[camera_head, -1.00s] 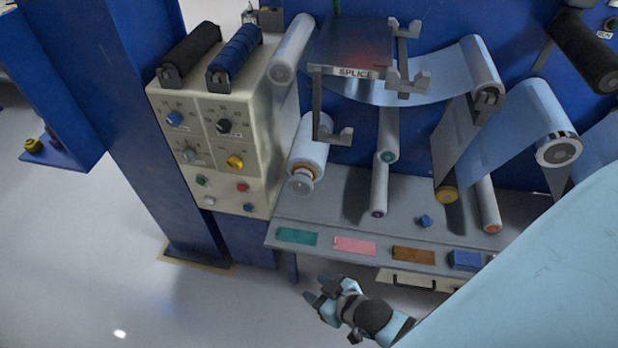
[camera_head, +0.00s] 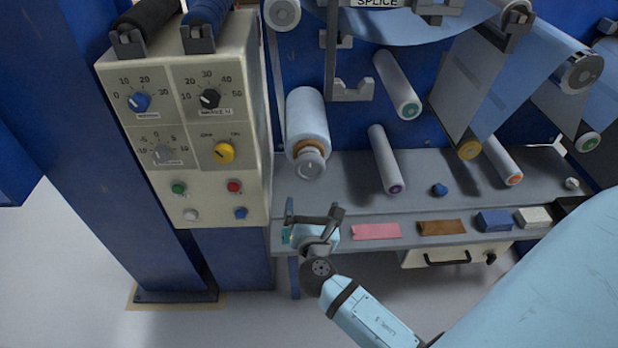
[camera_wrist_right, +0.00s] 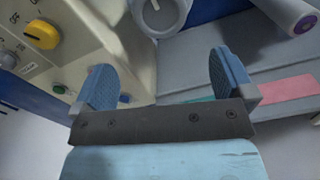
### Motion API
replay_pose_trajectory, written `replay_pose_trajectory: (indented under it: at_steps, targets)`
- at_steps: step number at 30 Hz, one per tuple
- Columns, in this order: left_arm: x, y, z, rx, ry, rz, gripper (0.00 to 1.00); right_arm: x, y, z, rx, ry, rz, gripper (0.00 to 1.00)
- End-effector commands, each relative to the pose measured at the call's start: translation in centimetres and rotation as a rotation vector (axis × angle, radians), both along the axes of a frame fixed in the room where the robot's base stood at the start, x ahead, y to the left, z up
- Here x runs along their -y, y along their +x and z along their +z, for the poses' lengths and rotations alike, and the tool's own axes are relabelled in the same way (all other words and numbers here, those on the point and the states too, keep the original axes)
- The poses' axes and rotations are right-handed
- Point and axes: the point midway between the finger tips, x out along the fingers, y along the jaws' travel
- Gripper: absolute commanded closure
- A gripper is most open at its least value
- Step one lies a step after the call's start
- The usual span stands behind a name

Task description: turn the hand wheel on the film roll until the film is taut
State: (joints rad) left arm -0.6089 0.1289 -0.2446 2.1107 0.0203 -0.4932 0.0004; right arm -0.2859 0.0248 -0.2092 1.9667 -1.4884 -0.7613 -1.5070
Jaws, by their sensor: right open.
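The film roll (camera_head: 308,118) is a pale cylinder on the blue panel, with a copper-coloured ring and a grey hand wheel (camera_head: 311,164) at its near end. In the right wrist view the hand wheel (camera_wrist_right: 158,14) shows at the top, ahead of the jaws and partly cut off by the frame. My right gripper (camera_head: 314,212) is below the hand wheel, apart from it. In the right wrist view its two blue padded fingers (camera_wrist_right: 160,80) are spread with nothing between them. A wide pale film sheet (camera_head: 400,22) hangs at the top. My left gripper is not in view.
A cream control box (camera_head: 185,120) with knobs and buttons stands close on the left. A grey shelf (camera_head: 350,205) under the rollers holds coloured swatches and blocks. More rollers, such as one with a purple end (camera_head: 387,160), stand to the right.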

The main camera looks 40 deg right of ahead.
Motion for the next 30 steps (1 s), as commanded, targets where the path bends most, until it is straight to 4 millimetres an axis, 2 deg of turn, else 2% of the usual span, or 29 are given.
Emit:
replay_pose_trajectory:
  at_steps: [5,12,18,24,30]
  targets:
    - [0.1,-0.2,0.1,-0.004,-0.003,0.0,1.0,1.4,2.3,0.3,0.002,-0.007,-0.001,0.0]
    - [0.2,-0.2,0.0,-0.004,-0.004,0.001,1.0,4.1,6.7,0.2,0.001,-0.006,0.0,0.0]
    - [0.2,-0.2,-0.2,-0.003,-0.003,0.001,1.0,5.9,9.7,0.1,0.001,-0.003,0.001,0.0]
    - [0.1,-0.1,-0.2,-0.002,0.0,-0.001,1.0,6.9,11.2,0.1,0.0,-0.002,0.001,0.0]
    - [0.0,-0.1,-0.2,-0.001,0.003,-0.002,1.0,7.0,11.4,0.1,-0.001,-0.002,0.001,0.0]
